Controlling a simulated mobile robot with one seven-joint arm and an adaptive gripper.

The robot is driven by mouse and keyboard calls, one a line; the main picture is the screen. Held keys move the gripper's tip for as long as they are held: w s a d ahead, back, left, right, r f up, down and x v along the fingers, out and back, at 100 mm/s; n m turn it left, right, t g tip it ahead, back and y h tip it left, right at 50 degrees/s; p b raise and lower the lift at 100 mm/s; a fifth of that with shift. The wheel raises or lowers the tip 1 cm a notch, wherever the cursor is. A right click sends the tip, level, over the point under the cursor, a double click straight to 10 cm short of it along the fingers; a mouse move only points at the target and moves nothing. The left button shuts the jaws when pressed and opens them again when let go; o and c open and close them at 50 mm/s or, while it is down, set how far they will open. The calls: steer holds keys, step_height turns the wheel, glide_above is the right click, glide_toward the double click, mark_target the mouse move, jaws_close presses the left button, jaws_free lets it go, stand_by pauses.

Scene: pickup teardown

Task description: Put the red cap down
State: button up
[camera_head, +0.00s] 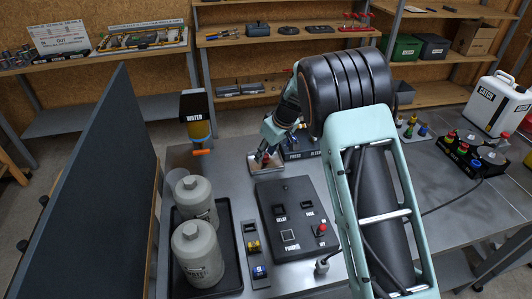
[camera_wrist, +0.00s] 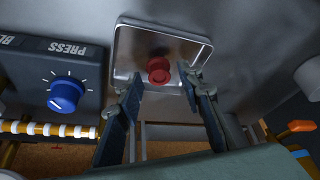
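The red cap (camera_wrist: 159,70) is small and round and rests on a shiny metal tray (camera_wrist: 196,46) in the wrist view. My gripper (camera_wrist: 160,82) has its two fingers spread on either side of the cap, with a visible gap on both sides. Nothing is held between them. In the head view the tray (camera_head: 258,170) sits on the grey workbench, and my gripper (camera_head: 267,152) is low over it. The cap is mostly hidden by the fingers there.
A black panel with a blue knob (camera_wrist: 66,94) stands left of the tray in the wrist view.

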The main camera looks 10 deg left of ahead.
steer(key=shift+d+r, duration=0.1)
steer(key=shift+r, duration=0.45)
steer(key=v, duration=1.1)
steer(key=shift+b, duration=0.45)
steer(key=shift+s+d, duration=0.1)
steer(key=shift+d, duration=0.05)
